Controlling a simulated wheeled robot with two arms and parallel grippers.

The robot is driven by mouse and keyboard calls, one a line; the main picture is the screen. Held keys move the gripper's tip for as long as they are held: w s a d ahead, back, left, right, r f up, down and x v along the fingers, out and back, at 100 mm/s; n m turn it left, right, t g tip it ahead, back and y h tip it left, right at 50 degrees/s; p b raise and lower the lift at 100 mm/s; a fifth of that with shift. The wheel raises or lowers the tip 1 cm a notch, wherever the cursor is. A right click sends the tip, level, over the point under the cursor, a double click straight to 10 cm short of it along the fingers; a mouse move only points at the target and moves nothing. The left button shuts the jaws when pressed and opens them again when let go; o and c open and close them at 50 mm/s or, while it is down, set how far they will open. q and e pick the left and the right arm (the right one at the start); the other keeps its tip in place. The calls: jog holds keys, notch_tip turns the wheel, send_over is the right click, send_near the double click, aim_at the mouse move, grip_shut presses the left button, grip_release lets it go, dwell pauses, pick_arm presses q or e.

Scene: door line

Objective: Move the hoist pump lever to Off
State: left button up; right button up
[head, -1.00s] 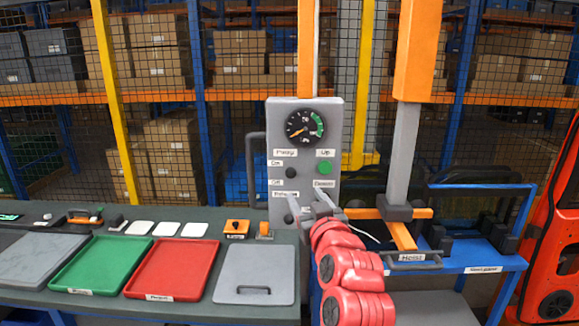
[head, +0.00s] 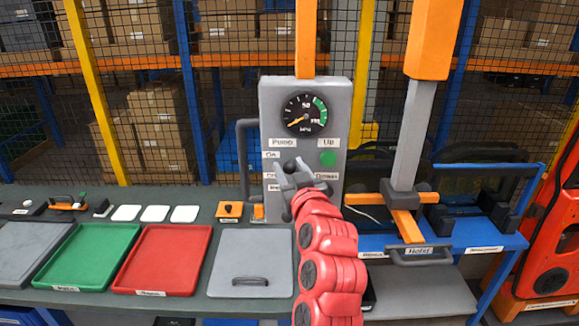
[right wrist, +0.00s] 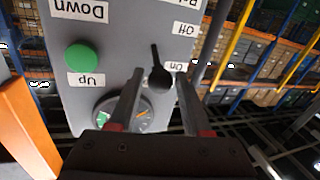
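The hoist control panel (head: 335,95) is a grey upright box with a gauge (head: 305,115). Its pump lever (right wrist: 160,77) is black, with a round knob and a thin stem. In the right wrist view, which is upside down, the knob is beside the On label (right wrist: 179,66) and the thin end points toward the Off label (right wrist: 185,29). My right gripper (right wrist: 160,88) is open, its fingertips on either side of the knob with gaps visible. In the head view this gripper (head: 297,178) is in front of the panel and partly covers its lower labels. My left gripper is out of view.
A green Up button (head: 327,158) is right of the lever. A grey handle bar (head: 245,155) stands left of the panel. The bench holds a red tray (head: 172,258), a green tray (head: 88,255) and a grey lid (head: 252,265). A blue hoist table (head: 480,243) is at right.

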jog(key=shift+w+f, duration=0.1)
jog(key=shift+w, duration=0.1)
grip_shut()
jog(key=shift+f, duration=0.1)
dwell(0.9)
